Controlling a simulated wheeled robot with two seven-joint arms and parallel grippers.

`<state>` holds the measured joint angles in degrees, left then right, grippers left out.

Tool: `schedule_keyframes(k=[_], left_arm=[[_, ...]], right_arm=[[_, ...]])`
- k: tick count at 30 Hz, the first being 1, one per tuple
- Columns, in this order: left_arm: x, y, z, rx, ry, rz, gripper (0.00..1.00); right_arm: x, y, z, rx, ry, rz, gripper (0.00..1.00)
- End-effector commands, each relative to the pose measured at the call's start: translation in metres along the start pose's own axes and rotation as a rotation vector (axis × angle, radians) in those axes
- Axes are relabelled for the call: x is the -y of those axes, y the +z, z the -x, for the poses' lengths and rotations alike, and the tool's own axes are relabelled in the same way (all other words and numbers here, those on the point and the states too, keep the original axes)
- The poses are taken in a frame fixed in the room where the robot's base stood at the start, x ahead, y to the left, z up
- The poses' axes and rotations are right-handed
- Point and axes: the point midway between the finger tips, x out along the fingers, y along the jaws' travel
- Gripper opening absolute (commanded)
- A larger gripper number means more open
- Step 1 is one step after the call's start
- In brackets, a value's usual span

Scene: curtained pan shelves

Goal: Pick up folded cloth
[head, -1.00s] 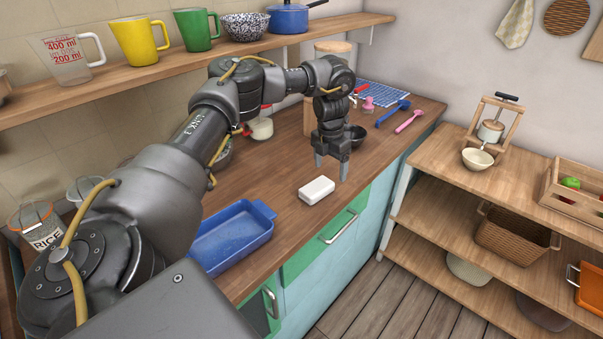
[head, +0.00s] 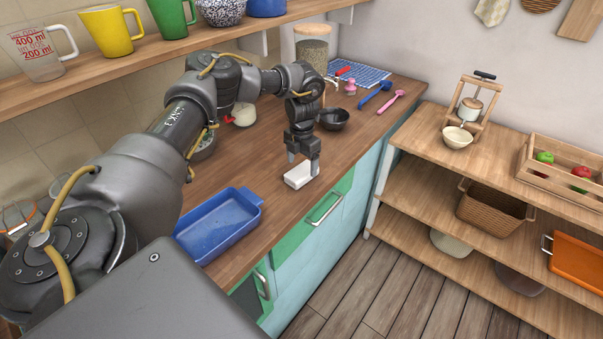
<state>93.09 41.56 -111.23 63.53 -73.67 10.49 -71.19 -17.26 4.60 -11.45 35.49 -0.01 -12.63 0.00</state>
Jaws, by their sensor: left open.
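A small white block-shaped thing, which looks like the folded cloth (head: 297,179), lies on the wooden counter near its front edge. My left gripper (head: 303,164) points down right at it, with its fingers apart. One finger is behind the cloth and the other is at its right end. I cannot tell whether either finger touches it. Nothing is held between the fingers. My right gripper is not in view.
A blue baking dish (head: 221,226) stands on the counter to the left. A dark bowl (head: 334,119) is just behind the gripper. A blue checked cloth (head: 360,74) and utensils lie farther back. A wooden shelf unit (head: 425,125) stands at right.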

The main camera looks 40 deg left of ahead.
Motion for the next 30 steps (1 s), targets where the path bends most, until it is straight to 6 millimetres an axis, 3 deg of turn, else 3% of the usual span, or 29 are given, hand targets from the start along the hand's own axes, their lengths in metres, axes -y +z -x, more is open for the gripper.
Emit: schedule_keyframes(k=[3,9,17,27,30], left_arm=[[-0.001,0.000,-0.015,-0.005,0.002,0.000,0.80],[-0.001,0.001,-0.038,-0.003,0.000,0.000,0.80],[-0.001,0.001,-0.041,-0.001,0.000,-0.001,0.79],[-0.001,0.001,-0.040,-0.001,0.000,0.000,0.34],[-0.001,0.001,-0.040,-0.001,0.000,0.000,0.32]], right_arm=[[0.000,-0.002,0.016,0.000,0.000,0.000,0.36],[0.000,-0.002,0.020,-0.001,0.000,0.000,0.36],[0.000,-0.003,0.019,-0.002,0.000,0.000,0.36],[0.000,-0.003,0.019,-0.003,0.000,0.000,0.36],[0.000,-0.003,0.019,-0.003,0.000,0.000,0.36]])
